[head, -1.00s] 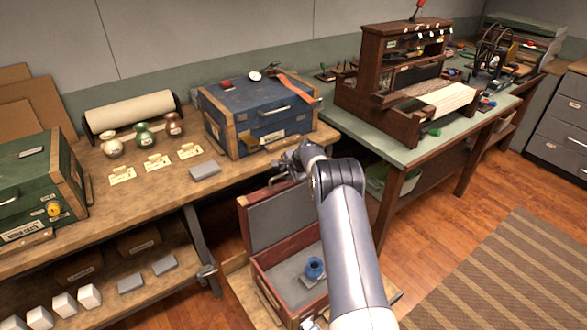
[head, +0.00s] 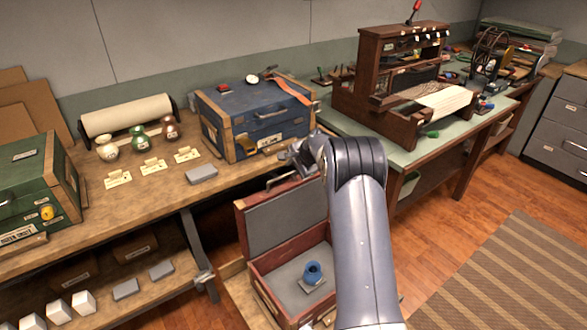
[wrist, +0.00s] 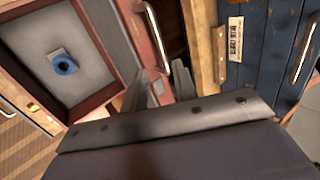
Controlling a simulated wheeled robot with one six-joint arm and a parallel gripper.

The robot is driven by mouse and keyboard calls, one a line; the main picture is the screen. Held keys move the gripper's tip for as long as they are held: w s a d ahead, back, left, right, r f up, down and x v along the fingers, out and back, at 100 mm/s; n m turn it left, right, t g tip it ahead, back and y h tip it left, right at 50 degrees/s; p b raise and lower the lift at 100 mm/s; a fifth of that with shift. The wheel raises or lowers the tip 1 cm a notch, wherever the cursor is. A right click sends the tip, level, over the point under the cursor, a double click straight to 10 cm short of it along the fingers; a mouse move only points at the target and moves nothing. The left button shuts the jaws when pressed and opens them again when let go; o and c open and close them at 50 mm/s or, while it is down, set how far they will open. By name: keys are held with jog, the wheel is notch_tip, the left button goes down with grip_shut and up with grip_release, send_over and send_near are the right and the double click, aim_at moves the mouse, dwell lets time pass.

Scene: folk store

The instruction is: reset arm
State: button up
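My gripper (head: 297,153) is above the gap between the workbench and the open red case, near the blue chest's front right corner.
A blue chest (head: 256,118) stands on the wooden workbench (head: 225,187). The open red case (head: 285,212) below holds a blue round item (head: 313,271). A green table (head: 400,156) with a wooden loom stands right. Floor is clear at right.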

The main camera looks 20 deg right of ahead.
aim_at(284, 176)
jog(key=shift+f, duration=0.1)
jog(key=shift+p+x, duration=1.1)
jog(key=shift+x, duration=4.25)
jog(key=b+v, duration=0.2)
jog(key=v, duration=0.9)
jog(key=p+x, duration=0.2)
jog(key=x, duration=0.9)
jog(key=shift+s+d, duration=0.2)
jog(key=shift+s, duration=0.3)
jog(key=shift+s, duration=0.1)
